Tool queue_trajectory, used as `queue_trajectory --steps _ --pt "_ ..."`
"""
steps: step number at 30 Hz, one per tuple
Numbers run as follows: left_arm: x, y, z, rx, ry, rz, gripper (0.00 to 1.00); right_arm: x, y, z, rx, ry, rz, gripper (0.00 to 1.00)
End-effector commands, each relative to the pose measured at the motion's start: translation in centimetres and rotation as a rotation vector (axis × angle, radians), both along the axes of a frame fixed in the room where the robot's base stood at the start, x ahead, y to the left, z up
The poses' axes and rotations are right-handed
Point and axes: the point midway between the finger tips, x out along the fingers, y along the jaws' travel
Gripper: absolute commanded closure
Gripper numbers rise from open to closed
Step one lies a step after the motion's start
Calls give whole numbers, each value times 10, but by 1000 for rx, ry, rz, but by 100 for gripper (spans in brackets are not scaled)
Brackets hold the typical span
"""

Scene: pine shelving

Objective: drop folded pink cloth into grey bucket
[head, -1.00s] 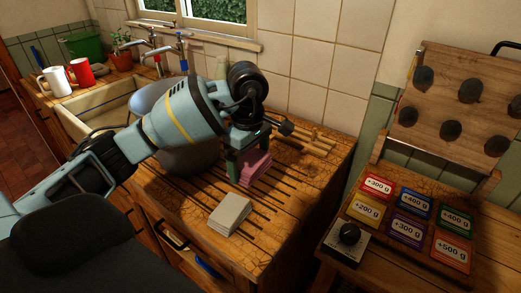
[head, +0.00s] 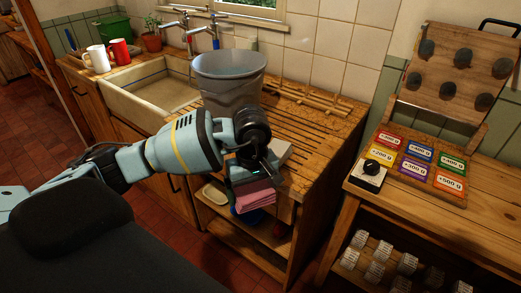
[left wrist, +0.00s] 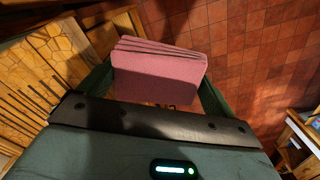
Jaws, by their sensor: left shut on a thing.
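The folded pink cloth (head: 254,194) is held in my left gripper (head: 247,178), in front of the counter's near edge. In the left wrist view the cloth (left wrist: 158,78) sits between the two green fingers (left wrist: 155,95), its folded layers showing at the far edge. The grey bucket (head: 227,90) stands upright on the slatted drainboard beside the sink, behind my left gripper and apart from it. Its inside is only partly visible, and its lower front is close behind my arm in the picture. My right gripper is not in view.
A grey folded stack (head: 280,150) on the drainboard is partly hidden by my gripper. The sink (head: 150,95) lies left of the bucket, with taps behind. A wooden stand with coloured weight labels (head: 420,160) is at the right. Open shelves are below the counter.

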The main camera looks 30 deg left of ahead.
Motion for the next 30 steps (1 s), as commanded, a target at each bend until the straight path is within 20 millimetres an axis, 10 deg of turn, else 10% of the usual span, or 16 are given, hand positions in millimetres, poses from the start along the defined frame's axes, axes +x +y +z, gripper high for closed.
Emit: queue_trajectory --steps 12,30 --pt "-94 -50 -98 -4 5 -841 32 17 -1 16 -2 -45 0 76" --pt "-107 -56 -107 -8 4 -949 32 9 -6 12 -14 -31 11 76"
